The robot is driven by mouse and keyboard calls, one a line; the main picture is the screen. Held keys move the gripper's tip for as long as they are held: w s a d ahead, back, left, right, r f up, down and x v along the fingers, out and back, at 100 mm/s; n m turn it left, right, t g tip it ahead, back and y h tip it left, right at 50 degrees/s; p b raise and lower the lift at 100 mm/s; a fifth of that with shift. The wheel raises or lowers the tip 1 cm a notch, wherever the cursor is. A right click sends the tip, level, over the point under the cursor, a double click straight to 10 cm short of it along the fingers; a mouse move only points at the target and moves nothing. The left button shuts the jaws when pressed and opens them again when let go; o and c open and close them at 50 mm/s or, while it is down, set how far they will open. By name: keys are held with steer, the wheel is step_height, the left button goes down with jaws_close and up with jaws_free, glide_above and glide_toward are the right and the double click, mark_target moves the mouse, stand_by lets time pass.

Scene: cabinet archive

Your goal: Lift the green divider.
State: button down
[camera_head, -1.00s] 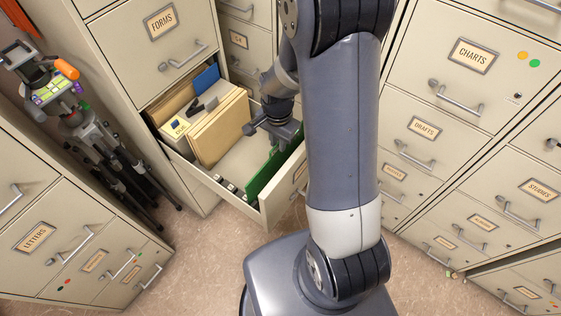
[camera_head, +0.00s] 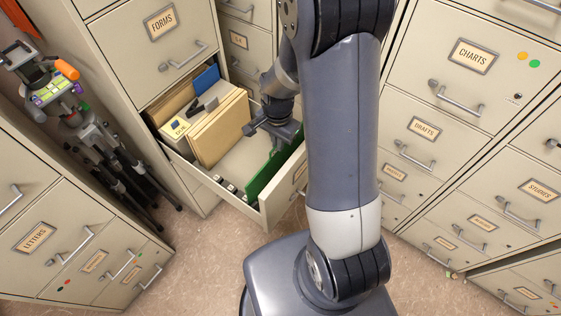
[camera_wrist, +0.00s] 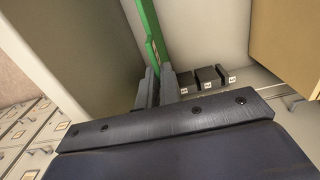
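The green divider (camera_head: 269,172) stands upright near the front right of the open drawer (camera_head: 233,200). In the wrist view the green divider (camera_wrist: 147,28) runs down to the fingertips. My gripper (camera_head: 277,142) reaches down into the drawer at the divider's top edge, with my arm covering part of the right side. In the wrist view my gripper (camera_wrist: 158,76) has its two fingers close together, one on each side of the divider, and looks shut on it. The divider's lower part is hidden in the wrist view.
Tan folders (camera_head: 220,127) and a blue folder (camera_head: 206,78) fill the drawer's left part. Small black blocks with white labels (camera_wrist: 205,80) lie in the drawer. Cabinets with drawers (camera_head: 425,130) stand close on the right. A tripod-like stand (camera_head: 95,135) stands at left.

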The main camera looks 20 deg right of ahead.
stand_by(0.3)
steer(key=shift+r+p, duration=1.85)
steer(key=shift+r, duration=0.8)
step_height(320, 180, up, 6)
steer(key=p, duration=0.4)
